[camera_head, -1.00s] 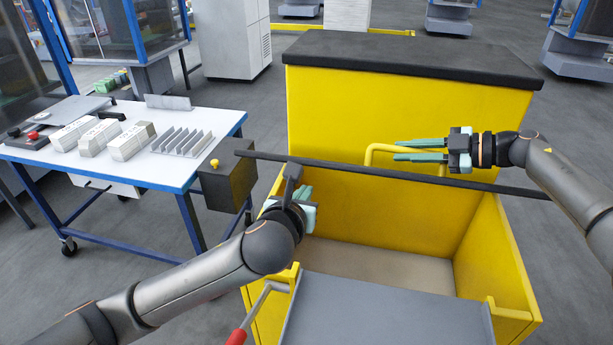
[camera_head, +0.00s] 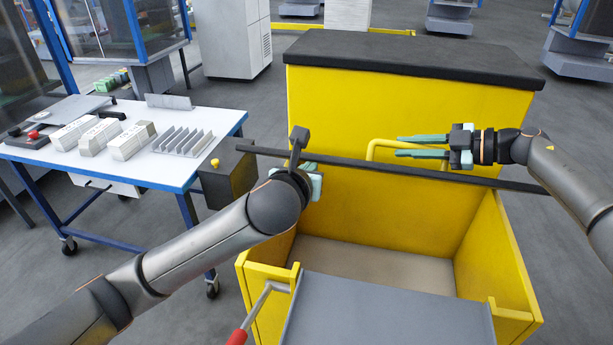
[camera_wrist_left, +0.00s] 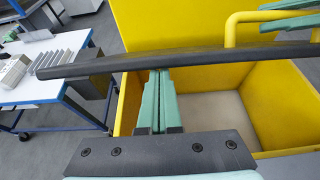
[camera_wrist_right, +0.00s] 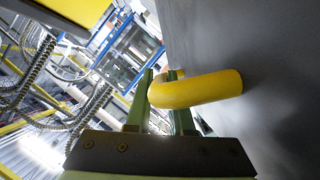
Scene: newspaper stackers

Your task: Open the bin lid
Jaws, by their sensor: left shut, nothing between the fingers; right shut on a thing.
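The yellow bin (camera_head: 505,265) stands in front of me, its inside and pale floor showing. A tall yellow panel (camera_head: 370,225) with a black top rises at its back, and a yellow tube handle (camera_head: 372,155) shows in front of it. My right gripper (camera_head: 400,145) is shut on this handle, which passes between the fingers in the right wrist view (camera_wrist_right: 195,90). A long dark bar (camera_head: 430,176) runs across the bin. My left gripper (camera_head: 312,180) is shut and empty close by the bar; its fingertips (camera_wrist_left: 160,75) show just below the bar in the left wrist view.
A grey plate (camera_head: 385,315) lies over the bin's near side, beside a lever with a red grip (camera_head: 238,337). A white-topped table (camera_head: 165,180) with white blocks and a grey finned rack (camera_head: 185,141) stands at left. Grey floor is clear right of the bin.

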